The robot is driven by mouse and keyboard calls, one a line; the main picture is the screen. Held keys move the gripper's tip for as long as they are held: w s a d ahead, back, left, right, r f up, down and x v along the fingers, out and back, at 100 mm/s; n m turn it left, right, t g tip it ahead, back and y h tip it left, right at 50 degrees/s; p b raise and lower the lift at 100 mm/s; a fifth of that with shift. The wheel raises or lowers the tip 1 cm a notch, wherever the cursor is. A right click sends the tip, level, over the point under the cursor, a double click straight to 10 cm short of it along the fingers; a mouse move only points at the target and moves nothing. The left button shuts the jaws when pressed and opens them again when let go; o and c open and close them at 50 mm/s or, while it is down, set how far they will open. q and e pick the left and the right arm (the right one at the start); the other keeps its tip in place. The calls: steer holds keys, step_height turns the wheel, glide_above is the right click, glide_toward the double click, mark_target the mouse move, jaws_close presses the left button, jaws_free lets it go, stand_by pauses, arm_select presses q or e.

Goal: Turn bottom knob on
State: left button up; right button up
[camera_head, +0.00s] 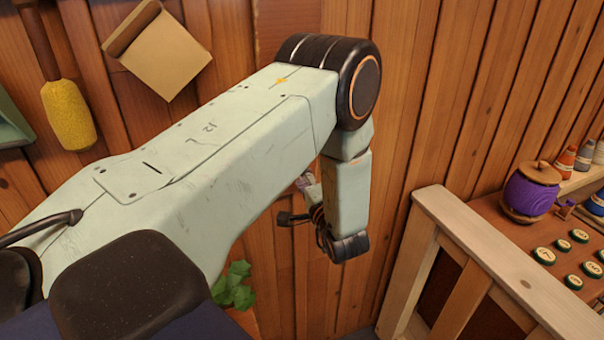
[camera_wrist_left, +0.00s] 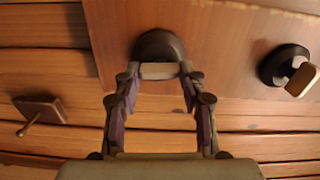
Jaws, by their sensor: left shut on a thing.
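My left gripper (camera_wrist_left: 160,74) is at a wooden panel in the left wrist view, its two fingertips shut on the tan grip of a knob (camera_wrist_left: 158,46) with a dark round base. A second knob (camera_wrist_left: 288,68), with a dark base and a pale, tilted grip, is on the right, apart from the gripper. The picture does not show plainly which of the two is the bottom one. In the head view my left arm reaches to the plank wall, and its lower link hides most of the gripper and the knobs. My right gripper is not in view.
A square plate with a peg (camera_wrist_left: 40,110) is on the planks in the left wrist view. In the head view a yellow brush (camera_head: 68,114) hangs at left, a green plant (camera_head: 234,288) is below my arm, and a wooden-framed bench (camera_head: 480,250) with a purple spool (camera_head: 528,194) stands at right.

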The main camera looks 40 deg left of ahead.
arm_select(q)
steer(key=shift+r+m, duration=0.15)
steer(key=shift+m, duration=0.45)
steer(key=o, duration=1.1)
steer(key=shift+a, duration=0.1)
steer(key=shift+o, duration=0.2)
steer(key=v, duration=1.2)
